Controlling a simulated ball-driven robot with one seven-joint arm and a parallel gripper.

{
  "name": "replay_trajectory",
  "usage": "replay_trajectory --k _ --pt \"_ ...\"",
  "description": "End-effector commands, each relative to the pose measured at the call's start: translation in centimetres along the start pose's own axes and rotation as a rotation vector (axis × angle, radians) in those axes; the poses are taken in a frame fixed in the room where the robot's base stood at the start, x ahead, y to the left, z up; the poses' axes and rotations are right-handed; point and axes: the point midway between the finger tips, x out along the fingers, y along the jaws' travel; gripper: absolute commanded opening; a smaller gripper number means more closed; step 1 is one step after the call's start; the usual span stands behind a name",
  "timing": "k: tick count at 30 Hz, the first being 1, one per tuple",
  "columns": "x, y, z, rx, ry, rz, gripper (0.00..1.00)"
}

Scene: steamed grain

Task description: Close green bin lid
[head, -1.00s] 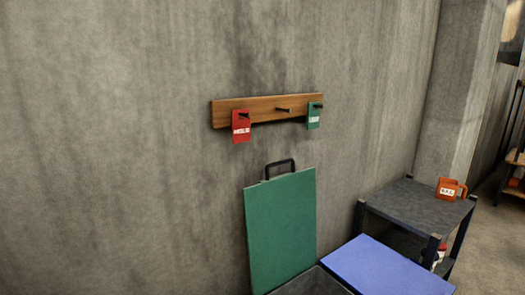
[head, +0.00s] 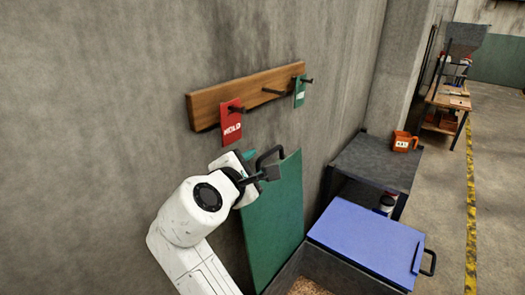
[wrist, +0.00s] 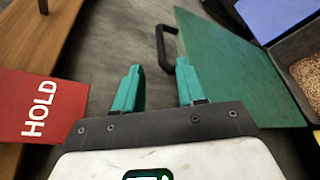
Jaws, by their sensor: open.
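The green bin lid (head: 278,225) stands open and upright against the concrete wall, with a black loop handle (head: 272,152) on its top edge. Below it is an open dark bin with tan grain (head: 304,287) inside. My gripper (head: 262,166) is beside the handle at the lid's upper left. In the wrist view, the teal fingers (wrist: 158,68) are apart with nothing between them. The handle (wrist: 162,45) lies just beyond the fingertips, and the green lid (wrist: 235,75) is to the right. I cannot tell if a finger touches the handle.
A wooden peg rail (head: 245,95) above holds a red HOLD tag (head: 231,122) and a green tag (head: 299,92). The tag hangs close to my gripper's left in the wrist view (wrist: 38,105).

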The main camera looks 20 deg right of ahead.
Motion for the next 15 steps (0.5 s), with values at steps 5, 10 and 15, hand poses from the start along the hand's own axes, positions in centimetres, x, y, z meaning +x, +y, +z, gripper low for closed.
replay_trajectory --k 5,10,15 --pt "3.2 0.0 0.2 0.0 -0.001 -0.004 0.4" --pt "6.2 0.0 0.2 0.002 -0.001 -0.003 0.4" --pt "8.3 0.0 0.1 0.002 0.001 -0.002 0.4"
